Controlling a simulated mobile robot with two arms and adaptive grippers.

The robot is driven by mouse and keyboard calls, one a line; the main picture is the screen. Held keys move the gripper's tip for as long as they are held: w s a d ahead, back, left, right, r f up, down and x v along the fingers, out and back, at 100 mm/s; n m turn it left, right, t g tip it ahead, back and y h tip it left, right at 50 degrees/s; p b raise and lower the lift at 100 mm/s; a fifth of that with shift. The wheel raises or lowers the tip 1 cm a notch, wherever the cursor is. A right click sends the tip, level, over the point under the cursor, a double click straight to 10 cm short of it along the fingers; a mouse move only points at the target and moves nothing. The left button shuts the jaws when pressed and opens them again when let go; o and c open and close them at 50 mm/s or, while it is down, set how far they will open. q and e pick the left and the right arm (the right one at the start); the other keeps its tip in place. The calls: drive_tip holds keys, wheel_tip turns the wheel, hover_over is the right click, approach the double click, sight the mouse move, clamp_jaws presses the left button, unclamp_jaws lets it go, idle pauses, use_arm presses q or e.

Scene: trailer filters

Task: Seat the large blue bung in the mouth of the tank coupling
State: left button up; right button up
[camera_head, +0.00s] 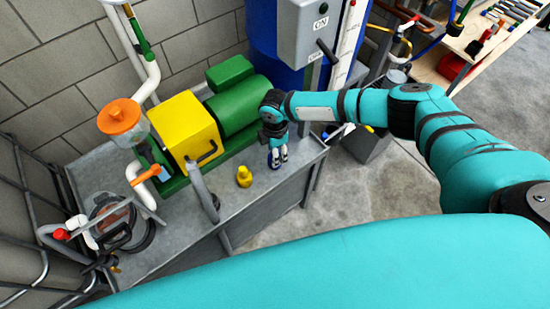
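My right gripper (279,154) points down over the right part of the grey bench. A small dark blue piece (274,164), which looks like the blue bung, shows right at its fingertips. It is too small to tell whether the fingers are closed on it or only beside it, or whether it rests on the bench. I cannot clearly pick out the tank coupling or its mouth. My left gripper is not in view; a broad teal surface, likely my own arm, fills the bottom.
A yellow bung-like piece (244,177) stands on the bench (262,203) left of my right gripper. Behind are a green motor (237,103) and yellow box (188,130). A grey hose (200,188), orange-lidded bowl (120,117) and pipes crowd the left. The bench's front right is clear.

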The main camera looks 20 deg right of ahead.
clamp_jaws()
